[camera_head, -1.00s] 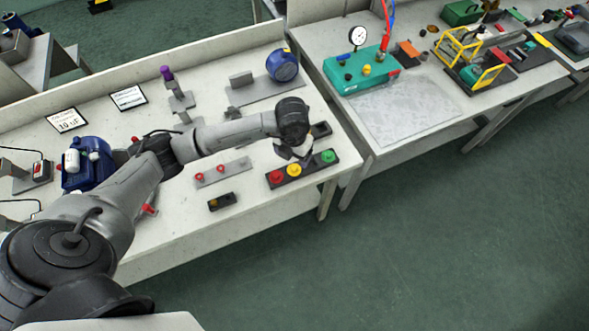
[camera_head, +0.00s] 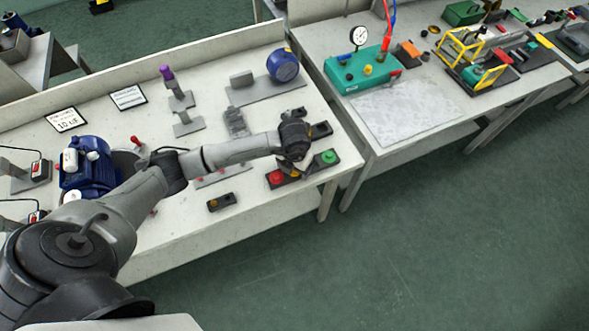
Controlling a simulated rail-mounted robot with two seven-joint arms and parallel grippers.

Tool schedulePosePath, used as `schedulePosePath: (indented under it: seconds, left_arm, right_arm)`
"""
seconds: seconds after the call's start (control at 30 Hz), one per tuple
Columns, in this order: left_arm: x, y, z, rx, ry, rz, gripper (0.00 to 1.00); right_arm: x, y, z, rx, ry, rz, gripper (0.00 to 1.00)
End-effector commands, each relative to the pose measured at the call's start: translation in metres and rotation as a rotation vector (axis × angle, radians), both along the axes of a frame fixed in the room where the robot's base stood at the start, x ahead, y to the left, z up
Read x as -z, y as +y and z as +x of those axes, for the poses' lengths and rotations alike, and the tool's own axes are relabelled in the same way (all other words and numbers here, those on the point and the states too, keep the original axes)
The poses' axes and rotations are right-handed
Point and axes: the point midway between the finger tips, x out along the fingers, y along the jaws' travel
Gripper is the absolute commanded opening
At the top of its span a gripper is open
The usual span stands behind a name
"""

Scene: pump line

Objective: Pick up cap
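No part is clearly recognisable as the cap. A dark strip (camera_head: 314,172) with a red (camera_head: 276,177), a yellow (camera_head: 296,176) and a green round piece (camera_head: 329,157) lies near the front right edge of the left bench. My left gripper (camera_head: 298,166) points down over the middle of this strip and partly covers the yellow piece. Its fingers are small and dark, so I cannot tell whether they are open, shut or touching anything. A small black block with a yellow-orange top (camera_head: 222,202) lies to the left. My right gripper is not in view.
A blue motor (camera_head: 87,170) stands at the left, partly behind my arm. Grey brackets (camera_head: 235,122) and a round blue unit (camera_head: 282,65) stand farther back. A second bench at the right holds a green box with a gauge (camera_head: 358,70) and a bare pale plate (camera_head: 408,112).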

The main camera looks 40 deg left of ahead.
Motion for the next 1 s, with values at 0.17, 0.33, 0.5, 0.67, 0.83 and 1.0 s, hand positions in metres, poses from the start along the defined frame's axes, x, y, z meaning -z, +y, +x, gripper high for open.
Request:
schedulePosePath:
  seconds: [0.17, 0.33, 0.5, 0.67, 0.83, 1.0]
  left_arm:
    - [-0.0007, 0.0000, 0.0002, 0.000, -0.001, 0.000, 0.70]
    - [-0.0008, 0.0001, 0.0003, 0.000, -0.001, 0.000, 0.54]
    - [-0.0009, 0.0001, 0.0003, 0.000, -0.001, 0.000, 0.38]
    - [-0.0009, 0.0002, 0.0003, 0.000, -0.001, 0.000, 0.23]
    - [-0.0003, 0.0004, 0.0000, 0.000, 0.000, 0.001, 0.06]
    - [0.0002, 0.0005, -0.0003, 0.000, 0.001, 0.002, 0.00]
  right_arm:
    - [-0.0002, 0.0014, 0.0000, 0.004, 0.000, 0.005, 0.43]
    - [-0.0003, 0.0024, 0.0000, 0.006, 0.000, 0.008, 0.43]
    - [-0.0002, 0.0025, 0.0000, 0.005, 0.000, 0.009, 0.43]
    - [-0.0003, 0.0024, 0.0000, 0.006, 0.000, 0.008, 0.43]
    - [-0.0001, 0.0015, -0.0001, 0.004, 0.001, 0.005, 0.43]
    - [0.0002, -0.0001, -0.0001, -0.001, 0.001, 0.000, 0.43]
